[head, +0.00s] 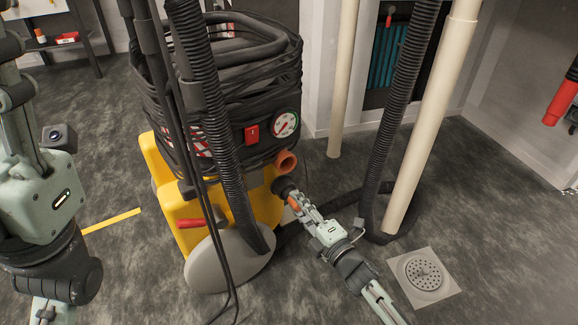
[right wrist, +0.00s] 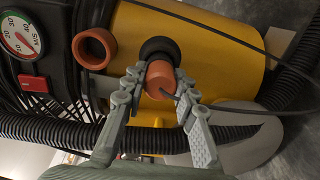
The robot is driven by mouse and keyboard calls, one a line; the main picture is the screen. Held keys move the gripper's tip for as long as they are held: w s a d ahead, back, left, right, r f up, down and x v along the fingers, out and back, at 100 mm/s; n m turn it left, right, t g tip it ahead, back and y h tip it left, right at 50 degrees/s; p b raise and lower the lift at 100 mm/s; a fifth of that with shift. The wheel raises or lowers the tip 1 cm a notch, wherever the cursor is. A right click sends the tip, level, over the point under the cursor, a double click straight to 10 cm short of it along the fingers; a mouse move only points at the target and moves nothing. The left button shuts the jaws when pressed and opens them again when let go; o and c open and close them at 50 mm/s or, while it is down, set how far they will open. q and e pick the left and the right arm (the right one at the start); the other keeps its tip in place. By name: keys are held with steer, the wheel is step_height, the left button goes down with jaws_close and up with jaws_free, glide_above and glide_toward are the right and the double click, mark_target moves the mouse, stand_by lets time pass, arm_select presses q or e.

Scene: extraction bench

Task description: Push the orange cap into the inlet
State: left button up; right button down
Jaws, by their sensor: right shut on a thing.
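The orange cap (right wrist: 160,80) is between the two fingertips of my right gripper (right wrist: 158,88) in the right wrist view. In the head view the cap (head: 294,203) shows as a small orange patch at the tips of that gripper (head: 293,202). My right gripper is shut on the cap. The black round inlet (right wrist: 158,48) on the yellow machine body is directly behind the cap, and it also shows in the head view (head: 283,186). The cap overlaps the inlet's edge in the picture; I cannot tell whether they touch. My left arm is at the left, its gripper out of view.
An open orange pipe end (head: 287,162) sticks out right above the inlet. The yellow and black machine (head: 265,205) carries coiled cables and a dial gauge (head: 285,124). A black ribbed hose (head: 398,95) and a cream pipe (head: 430,110) stand to the right, near a floor drain (head: 423,274).

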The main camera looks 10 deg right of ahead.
steer(key=shift+x, duration=0.85)
steer(key=c, duration=1.1)
jaws_free()
steer(key=v, duration=1.2)
steer(key=shift+r, duration=0.1)
